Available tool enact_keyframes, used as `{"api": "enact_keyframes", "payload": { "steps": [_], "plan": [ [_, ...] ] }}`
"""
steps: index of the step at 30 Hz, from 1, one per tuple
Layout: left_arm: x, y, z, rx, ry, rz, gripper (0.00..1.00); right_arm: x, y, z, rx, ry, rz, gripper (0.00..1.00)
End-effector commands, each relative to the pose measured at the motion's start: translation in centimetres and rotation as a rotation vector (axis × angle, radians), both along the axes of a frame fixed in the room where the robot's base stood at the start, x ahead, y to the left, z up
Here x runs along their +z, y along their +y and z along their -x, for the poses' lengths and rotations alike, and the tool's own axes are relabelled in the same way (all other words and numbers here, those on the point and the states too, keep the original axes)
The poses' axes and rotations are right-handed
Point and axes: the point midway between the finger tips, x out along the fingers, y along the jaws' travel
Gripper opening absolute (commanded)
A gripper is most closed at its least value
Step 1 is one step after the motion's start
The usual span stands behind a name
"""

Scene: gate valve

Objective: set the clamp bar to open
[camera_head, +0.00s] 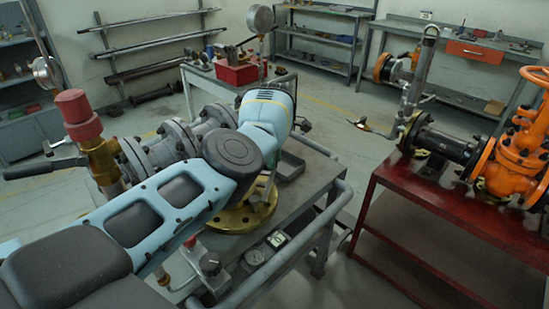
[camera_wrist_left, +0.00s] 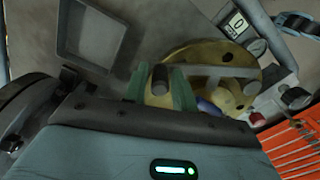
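A brass-coloured round flange (camera_head: 240,212) lies on the grey cart, partly hidden by my left arm. In the left wrist view the flange (camera_wrist_left: 205,55) carries a grey bar (camera_wrist_left: 225,71) across it, which I take for the clamp bar. My left gripper (camera_wrist_left: 160,88) has green fingers on either side of a dark, round-ended piece at the bar's left end. Whether the fingers touch that piece cannot be told. In the head view the left gripper (camera_head: 264,185) points down over the flange and is mostly hidden by my wrist. My right gripper is not in view.
The grey cart (camera_head: 312,180) has a rail on its right and a gauge (camera_head: 255,257) in front. A grey tray (camera_wrist_left: 95,35) lies near the flange. Flanged grey pipework (camera_head: 165,148) stands close left. A red table (camera_head: 430,215) with an orange valve is to the right.

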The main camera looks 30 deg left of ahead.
Motion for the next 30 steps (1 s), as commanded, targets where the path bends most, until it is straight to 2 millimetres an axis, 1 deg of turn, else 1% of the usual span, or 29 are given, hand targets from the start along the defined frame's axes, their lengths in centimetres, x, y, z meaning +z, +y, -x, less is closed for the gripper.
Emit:
{"api": "enact_keyframes", "payload": {
  "steps": [5, 8, 15, 18, 23, 30],
  "plan": [
    [0.6, 0.0, 0.0, 0.0, -0.002, 0.0, 0.27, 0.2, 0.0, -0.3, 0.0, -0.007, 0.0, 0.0],
    [1.8, 0.0, -0.1, 0.0, -0.004, -0.001, 0.27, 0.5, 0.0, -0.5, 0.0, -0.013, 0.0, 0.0],
    [5.7, 0.0, 0.0, 0.001, -0.004, 0.0, 0.27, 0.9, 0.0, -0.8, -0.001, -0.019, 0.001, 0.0],
    [6.8, 0.0, 0.0, 0.001, -0.003, 0.0, 0.27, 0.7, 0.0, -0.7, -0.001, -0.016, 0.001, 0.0],
    [7.7, 0.0, 0.0, 0.0, -0.001, 0.0, 0.27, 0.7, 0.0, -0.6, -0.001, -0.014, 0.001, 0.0],
    [7.8, 0.0, 0.0, 0.0, 0.0, 0.0, 0.27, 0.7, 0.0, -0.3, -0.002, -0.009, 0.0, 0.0]
  ]
}}
